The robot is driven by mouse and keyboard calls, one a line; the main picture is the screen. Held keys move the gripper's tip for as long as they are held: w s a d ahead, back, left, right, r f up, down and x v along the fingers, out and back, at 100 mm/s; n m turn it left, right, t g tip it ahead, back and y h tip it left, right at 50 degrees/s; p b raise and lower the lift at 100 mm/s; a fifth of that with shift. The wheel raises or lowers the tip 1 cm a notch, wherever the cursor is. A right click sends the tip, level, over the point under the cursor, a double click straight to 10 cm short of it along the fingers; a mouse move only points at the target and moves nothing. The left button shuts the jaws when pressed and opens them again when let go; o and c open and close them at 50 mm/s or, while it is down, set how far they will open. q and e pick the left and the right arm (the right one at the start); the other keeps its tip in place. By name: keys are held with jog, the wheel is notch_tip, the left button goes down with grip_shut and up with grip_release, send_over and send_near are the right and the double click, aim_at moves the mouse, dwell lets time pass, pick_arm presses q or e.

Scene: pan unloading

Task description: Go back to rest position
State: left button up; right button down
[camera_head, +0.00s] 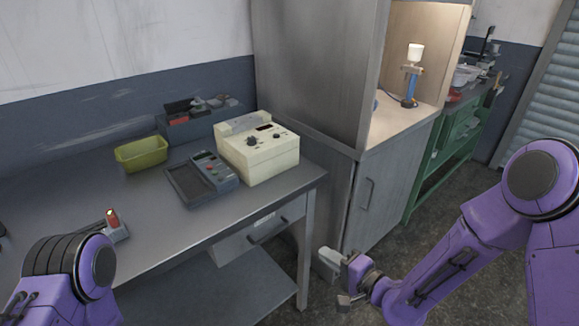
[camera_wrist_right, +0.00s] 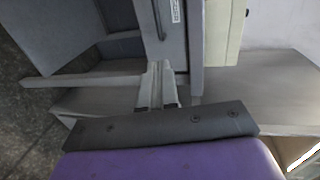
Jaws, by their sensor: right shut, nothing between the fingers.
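My right gripper (camera_head: 338,277) is in the head view at the lower middle, low in front of the table's right leg and the cabinet. It is shut and empty, and in the right wrist view its fingers (camera_wrist_right: 158,88) lie together in front of the table's drawer. My right arm is purple and comes in from the right. My left arm shows at the lower left of the head view, but its gripper is out of the picture.
The metal table (camera_head: 150,212) bears a yellow-green bin (camera_head: 141,154), a cream instrument box (camera_head: 258,152), a grey meter device (camera_head: 208,172) and a dark bin (camera_head: 185,124). A grey cabinet (camera_head: 385,190) stands to the right, with a green shelf rack (camera_head: 440,150) beyond. Floor is free in front of the cabinet.

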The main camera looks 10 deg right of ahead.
jog(key=s+d+f+n+g+h, duration=0.3)
jog(key=s+d+f+h, duration=0.4)
jog(key=f, duration=0.4)
jog(key=s+d+f+g+h, duration=0.2)
jog(key=s+f, duration=0.3)
jog(key=s, duration=0.5)
jog(key=s+d+f+n+g+h, duration=0.1)
jog(key=s+d+f+g, duration=0.3)
jog(key=s, duration=0.7)
notch_tip(320, 180, down, 2)
jog(key=shift+d+f+n+g+h, duration=0.1)
jog(key=shift+d+n+g+h, duration=0.25)
jog(key=shift+d+h, duration=0.5)
jog(key=shift+a, duration=0.1)
